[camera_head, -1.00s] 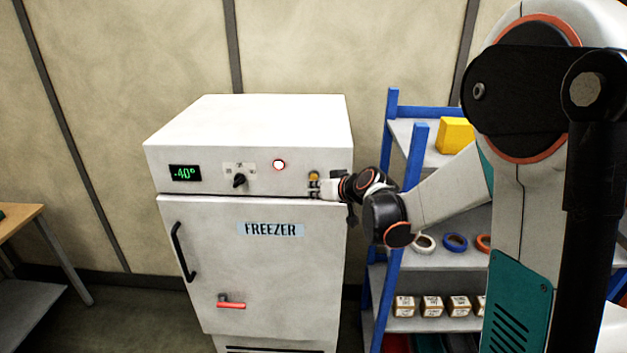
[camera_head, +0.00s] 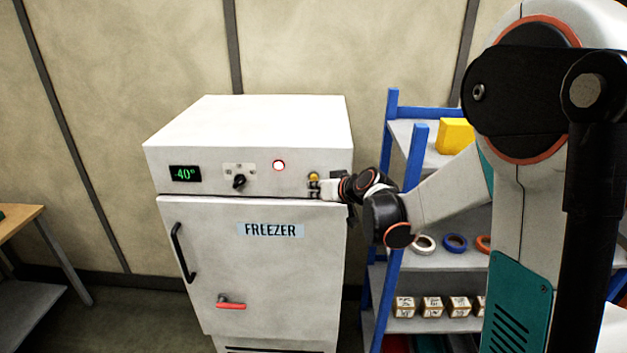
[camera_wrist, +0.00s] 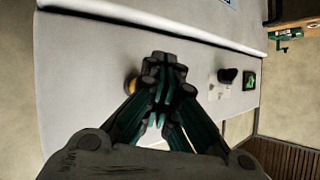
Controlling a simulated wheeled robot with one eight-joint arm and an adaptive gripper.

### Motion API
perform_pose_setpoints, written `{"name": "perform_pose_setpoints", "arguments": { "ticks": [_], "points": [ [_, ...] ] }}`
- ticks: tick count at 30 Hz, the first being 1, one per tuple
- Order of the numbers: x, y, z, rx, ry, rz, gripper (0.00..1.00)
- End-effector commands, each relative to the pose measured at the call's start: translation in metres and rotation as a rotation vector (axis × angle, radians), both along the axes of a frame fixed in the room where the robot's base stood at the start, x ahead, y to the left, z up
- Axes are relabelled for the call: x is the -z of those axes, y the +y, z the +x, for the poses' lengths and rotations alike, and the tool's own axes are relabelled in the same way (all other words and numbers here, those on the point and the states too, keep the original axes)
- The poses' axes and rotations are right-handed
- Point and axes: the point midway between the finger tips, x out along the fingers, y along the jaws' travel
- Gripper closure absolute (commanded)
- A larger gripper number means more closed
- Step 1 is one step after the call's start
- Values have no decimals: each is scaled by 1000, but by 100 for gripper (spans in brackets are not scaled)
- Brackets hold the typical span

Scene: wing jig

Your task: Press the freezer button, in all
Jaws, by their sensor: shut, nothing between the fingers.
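The white freezer (camera_head: 250,270) stands with its door closed. Its upper panel carries a round white button with a red ring (camera_head: 279,165), right of a black knob (camera_head: 239,181). A small yellow round part (camera_head: 314,176) sits farther right on the panel. My gripper (camera_head: 316,187) is shut and empty, close to the panel at the yellow part and right of the white button. In the wrist view, my shut fingertips (camera_wrist: 166,76) overlap the panel between the yellow part (camera_wrist: 130,85) and the knob (camera_wrist: 228,75). The white button is hidden there. I cannot tell whether the fingertips touch the panel.
A green display (camera_head: 185,173) reads -40°. The door has a black handle (camera_head: 182,252) and a red lever (camera_head: 231,304). A blue-framed shelf (camera_head: 397,262) with tape rolls and small boxes stands close right, behind my arm. A wooden table (camera_head: 22,225) is at left.

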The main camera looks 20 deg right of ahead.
Motion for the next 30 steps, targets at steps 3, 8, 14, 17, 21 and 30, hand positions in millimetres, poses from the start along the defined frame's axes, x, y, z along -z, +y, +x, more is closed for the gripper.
{"name": "perform_pose_setpoints", "arguments": {
  "ticks": [3, 8, 14, 17, 21, 30],
  "points": [
    [0, 0, 0, 0, 0, 0, 100],
    [0, 0, 0, 0, 0, 0, 100],
    [0, -1, 4, 0, 0, 0, 100],
    [0, -2, 7, 0, 0, 0, 100],
    [0, -3, 8, 0, 0, 0, 100],
    [0, -3, 8, 0, 0, 0, 100]
  ]
}}
